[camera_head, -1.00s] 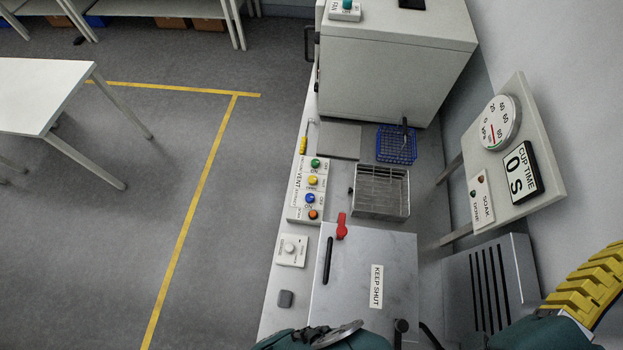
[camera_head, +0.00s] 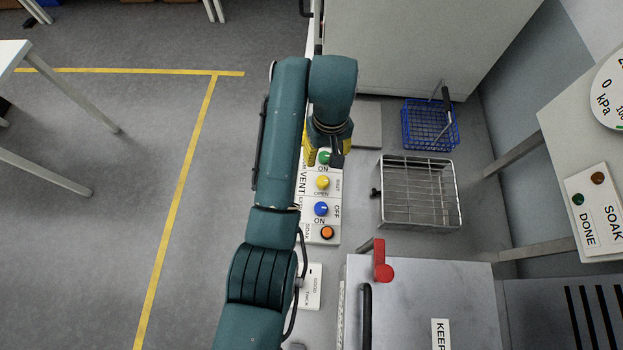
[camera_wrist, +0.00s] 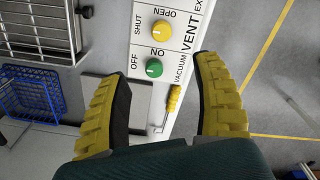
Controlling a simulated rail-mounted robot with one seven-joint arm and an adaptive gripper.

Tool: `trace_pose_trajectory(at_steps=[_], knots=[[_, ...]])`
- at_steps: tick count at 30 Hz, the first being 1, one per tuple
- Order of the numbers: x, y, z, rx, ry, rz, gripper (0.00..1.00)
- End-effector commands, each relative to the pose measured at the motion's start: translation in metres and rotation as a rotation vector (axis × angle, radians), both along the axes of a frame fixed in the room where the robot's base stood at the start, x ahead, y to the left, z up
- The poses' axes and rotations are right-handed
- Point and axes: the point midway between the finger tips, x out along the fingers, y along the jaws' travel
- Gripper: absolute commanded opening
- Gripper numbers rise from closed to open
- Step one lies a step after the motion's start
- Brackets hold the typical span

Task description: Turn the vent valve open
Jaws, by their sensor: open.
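The vent valve is a yellow round knob (camera_head: 322,182) on a white control panel (camera_head: 334,236), beside the word VENT. It also shows in the wrist view (camera_wrist: 162,28), with OPEN and SHUT printed around it; I cannot tell clearly which its pointer faces. My gripper (camera_head: 326,157) is above the panel's far end, near the green vacuum knob (camera_wrist: 154,67). In the wrist view its two yellow-ribbed fingers (camera_wrist: 162,72) are wide apart and empty. The green knob shows between the fingertips, and the yellow knob lies just beyond them.
A blue knob (camera_head: 320,209) and an orange button (camera_head: 327,232) share the panel. A yellow-handled tool (camera_wrist: 173,100) lies by it. A metal rack (camera_head: 420,222), blue basket (camera_head: 402,130) and lidded box with red lever (camera_head: 382,265) stand close by. Floor at left is open.

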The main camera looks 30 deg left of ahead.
Motion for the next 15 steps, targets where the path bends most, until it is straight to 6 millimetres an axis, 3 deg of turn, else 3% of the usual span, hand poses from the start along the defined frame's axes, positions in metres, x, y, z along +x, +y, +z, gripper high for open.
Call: trace_pose_trajectory(at_steps=[5,15], knots=[[-0.002,0.004,-0.016,-0.001,0.005,0.008,0.66],[-0.003,0.003,-0.094,-0.002,0.007,0.006,0.66]])
